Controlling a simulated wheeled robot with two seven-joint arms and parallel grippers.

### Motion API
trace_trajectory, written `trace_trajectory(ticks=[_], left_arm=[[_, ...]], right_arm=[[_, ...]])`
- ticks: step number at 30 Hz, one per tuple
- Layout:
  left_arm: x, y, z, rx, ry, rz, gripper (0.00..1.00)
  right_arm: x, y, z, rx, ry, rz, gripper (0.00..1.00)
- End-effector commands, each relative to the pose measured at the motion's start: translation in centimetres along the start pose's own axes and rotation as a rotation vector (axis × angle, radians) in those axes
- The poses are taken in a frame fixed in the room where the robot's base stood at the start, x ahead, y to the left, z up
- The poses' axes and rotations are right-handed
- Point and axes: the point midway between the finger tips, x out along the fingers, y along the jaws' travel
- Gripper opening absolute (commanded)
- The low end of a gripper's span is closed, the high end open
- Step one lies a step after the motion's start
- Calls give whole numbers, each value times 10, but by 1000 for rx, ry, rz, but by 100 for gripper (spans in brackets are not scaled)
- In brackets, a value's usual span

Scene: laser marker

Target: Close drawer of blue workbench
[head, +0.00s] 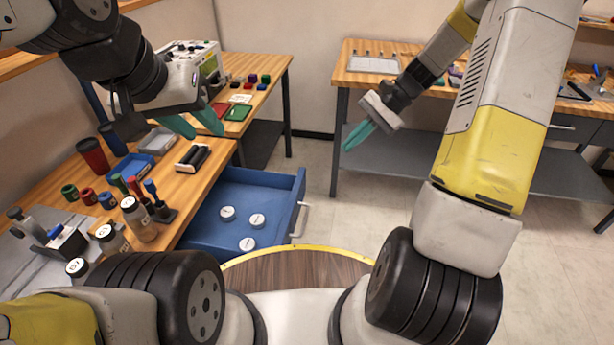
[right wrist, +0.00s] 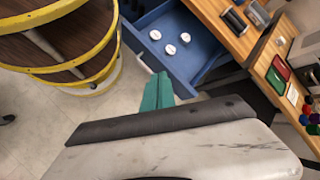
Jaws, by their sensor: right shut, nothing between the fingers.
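The blue drawer (head: 210,232) of the workbench (head: 150,198) is pulled out. Three round white-topped pieces lie inside it. Its grey handle (head: 301,218) is on the front face, at the right. The drawer also shows at the top of the right wrist view (right wrist: 200,62), with its handle (right wrist: 143,64) close to the teal fingers. My right gripper (head: 357,135) is shut and empty, apart from the drawer, above and to the right of its front. My left gripper (head: 200,124) has its teal fingers apart, empty, over the workbench top.
Cups, jars, a blue tray (head: 132,168) and a black roller piece (head: 194,157) crowd the workbench top. A second table with a machine (head: 188,66) stands behind, and another table (head: 362,76) at the back right. The floor (head: 335,205) right of the drawer is clear.

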Motion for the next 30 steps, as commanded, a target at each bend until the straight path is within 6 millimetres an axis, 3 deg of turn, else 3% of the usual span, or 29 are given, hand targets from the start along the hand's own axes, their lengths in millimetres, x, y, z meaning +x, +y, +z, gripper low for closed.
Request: trace_trajectory(ticks=[1,6,15,21,26,30], left_arm=[[0,0,0,0,0,0,36],[0,0,0,0,0,0,36],[0,0,0,0,0,0,36],[0,0,0,0,0,0,36],[0,0,0,0,0,0,36],[0,0,0,0,0,0,36]], right_arm=[[13,6,-19,62,-52,-32,0],[52,24,-72,253,-210,-160,0],[127,70,-150,574,-485,-435,0],[166,97,-180,724,-618,-596,0],[179,106,-189,774,-663,-656,0],[185,102,-188,782,-671,-665,0]])
